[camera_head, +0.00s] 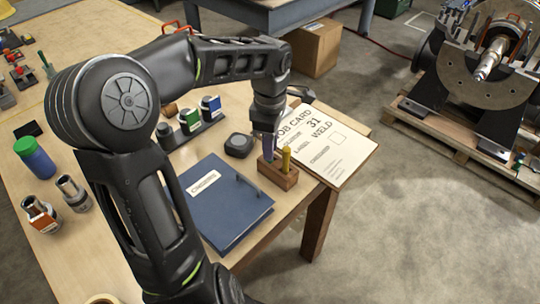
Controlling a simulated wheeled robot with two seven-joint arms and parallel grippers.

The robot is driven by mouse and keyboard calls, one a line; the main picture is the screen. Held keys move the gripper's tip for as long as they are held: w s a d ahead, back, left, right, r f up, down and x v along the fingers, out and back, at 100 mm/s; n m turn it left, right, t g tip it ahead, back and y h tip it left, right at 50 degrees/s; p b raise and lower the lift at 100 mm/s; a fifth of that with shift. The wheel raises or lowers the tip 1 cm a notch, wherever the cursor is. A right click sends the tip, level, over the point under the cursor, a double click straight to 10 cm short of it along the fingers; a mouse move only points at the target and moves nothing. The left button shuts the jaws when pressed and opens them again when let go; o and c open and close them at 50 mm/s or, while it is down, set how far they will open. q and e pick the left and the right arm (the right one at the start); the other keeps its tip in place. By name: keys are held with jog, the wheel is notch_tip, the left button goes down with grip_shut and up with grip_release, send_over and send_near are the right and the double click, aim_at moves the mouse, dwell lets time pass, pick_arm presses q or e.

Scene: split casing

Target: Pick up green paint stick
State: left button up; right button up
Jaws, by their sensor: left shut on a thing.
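A small wooden block holder (276,176) stands at the table's right front, beside the job card. A yellow stick (286,158) stands upright in it. A purple-grey stick (267,148) stands beside the yellow one, its lower end in or at the block. My left gripper (267,133) points down over the block and is shut on this purple-grey stick; its fingers hide the upper part. I cannot make out a green stick in the holder. My right gripper is out of view.
A blue binder (222,203) lies left of the block. A dark round-cornered device (238,145) sits close behind it. The job card (327,150) lies to the right near the table edge. A rack of small jars (190,122) is farther back. Left are a green-capped bottle (36,158) and cans.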

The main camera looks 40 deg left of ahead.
pick_arm(q)
grip_shut()
jog(key=shift+r, duration=0.3)
notch_tip(320, 180, up, 7)
jog(key=shift+r+b, duration=0.1)
jog(key=shift+b, duration=0.45)
jog(key=shift+r+p, duration=0.85)
jog(key=shift+r, duration=0.25)
